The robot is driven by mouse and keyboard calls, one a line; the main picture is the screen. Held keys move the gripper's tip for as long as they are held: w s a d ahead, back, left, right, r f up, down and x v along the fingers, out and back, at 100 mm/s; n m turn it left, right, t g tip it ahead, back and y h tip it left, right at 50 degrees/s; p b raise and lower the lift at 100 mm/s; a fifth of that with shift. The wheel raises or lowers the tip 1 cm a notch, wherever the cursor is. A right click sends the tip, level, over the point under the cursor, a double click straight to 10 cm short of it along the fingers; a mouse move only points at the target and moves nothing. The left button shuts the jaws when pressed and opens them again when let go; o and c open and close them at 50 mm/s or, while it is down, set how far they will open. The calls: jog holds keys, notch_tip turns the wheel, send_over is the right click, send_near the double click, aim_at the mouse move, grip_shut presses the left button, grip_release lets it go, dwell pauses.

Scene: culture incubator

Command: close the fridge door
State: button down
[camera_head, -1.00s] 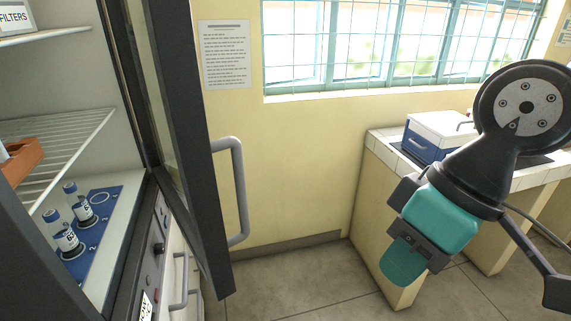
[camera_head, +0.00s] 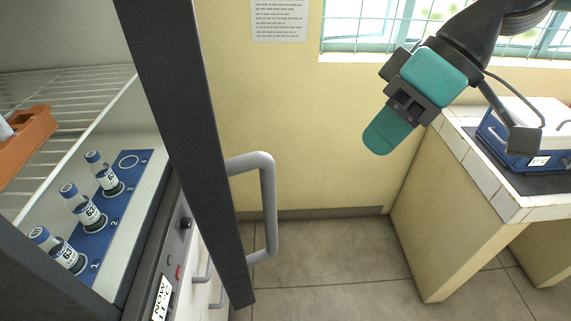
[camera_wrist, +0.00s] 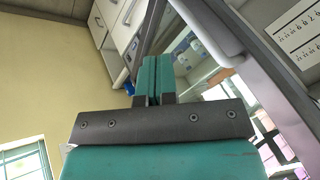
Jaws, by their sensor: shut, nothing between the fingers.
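The fridge door (camera_head: 196,140) stands open in the head view, seen nearly edge-on as a tall dark panel. Its grey bar handle (camera_head: 269,205) sticks out to the right. The fridge interior is open to the left of the door. My gripper (camera_head: 380,140), with teal fingers, is right of the handle and higher in the picture, clear of the door. It is shut and empty. In the wrist view its closed fingers (camera_wrist: 153,76) point toward the fridge front. A pale bar at the upper right there may be the handle; I cannot tell.
Inside the fridge, several-slot blue mat (camera_head: 128,180) holds three vials (camera_head: 83,205) below a wire shelf (camera_head: 85,92) with an orange rack (camera_head: 28,140). A tiled bench (camera_head: 465,155) with a blue-and-white box (camera_head: 512,135) stands right. Floor between is clear.

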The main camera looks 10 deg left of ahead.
jog(key=w+a+n+g, duration=0.1)
jog(key=w+a+n, duration=0.2)
jog(key=w+a, duration=0.1)
jog(key=s+a+f+p, duration=0.4)
jog(key=s+a+f, duration=0.2)
jog(key=s+f, duration=0.1)
jog(key=shift+a+p, duration=0.35)
jog(key=shift+p, duration=0.05)
jog(key=shift+s+a+f, duration=0.1)
jog(key=shift+s+f, duration=0.05)
